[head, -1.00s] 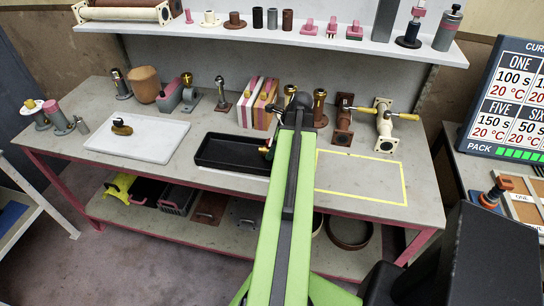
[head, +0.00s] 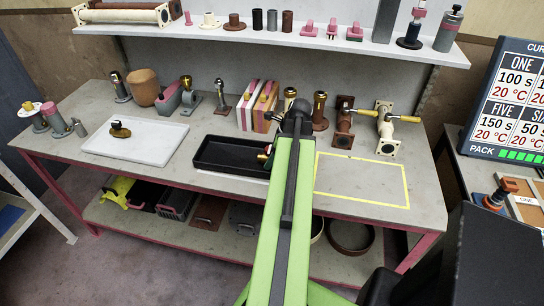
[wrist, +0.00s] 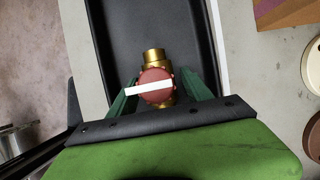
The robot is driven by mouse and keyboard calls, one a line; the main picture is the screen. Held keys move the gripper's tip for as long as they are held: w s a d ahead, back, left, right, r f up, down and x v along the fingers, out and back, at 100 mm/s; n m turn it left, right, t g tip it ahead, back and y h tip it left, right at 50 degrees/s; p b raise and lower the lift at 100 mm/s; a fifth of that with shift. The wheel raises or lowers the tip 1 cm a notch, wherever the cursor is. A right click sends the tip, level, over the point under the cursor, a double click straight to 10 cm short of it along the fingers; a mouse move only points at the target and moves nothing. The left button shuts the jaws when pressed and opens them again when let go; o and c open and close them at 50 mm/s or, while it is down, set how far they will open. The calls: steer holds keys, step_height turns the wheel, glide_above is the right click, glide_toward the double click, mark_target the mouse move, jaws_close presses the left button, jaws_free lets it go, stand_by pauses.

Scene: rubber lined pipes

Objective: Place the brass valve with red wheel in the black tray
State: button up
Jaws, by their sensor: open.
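The brass valve with a red wheel (wrist: 157,80) shows in the wrist view, a white bar across its wheel. It lies over the near end of the black tray (wrist: 152,28). My gripper (wrist: 162,92) is open, its green fingers on either side of the valve; I cannot tell whether they touch it. In the head view the black tray (head: 222,153) stands at the middle of the bench. A bit of the valve (head: 264,153) shows at its right end, and my green arm hides the rest.
A white tray (head: 150,142) with a brass and dark part stands left of the black tray. A yellow taped rectangle (head: 360,180) on the right of the bench is empty. Several pipe fittings and a pink striped block (head: 256,105) line the back.

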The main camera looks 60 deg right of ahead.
steer(key=p+v, duration=1.1)
steer(key=v, duration=0.1)
steer(key=shift+r, duration=0.2)
steer(key=shift+w, duration=0.15)
steer(key=w+a+f+n+g, duration=0.1)
steer(key=w+a+n+g, duration=0.2)
steer(key=w+a+n, duration=1.7)
steer(key=a+n, duration=0.2)
steer(key=a, duration=0.6)
steer(key=w+a+n+g+h, duration=0.1)
steer(key=w+a+n, duration=0.2)
steer(key=a, duration=0.9)
steer(key=w+a+n, duration=0.3)
steer(key=a+n, duration=0.4)
steer(key=a, duration=0.4)
steer(key=shift+a+f+h, duration=0.3)
steer(key=shift+f, duration=0.1)
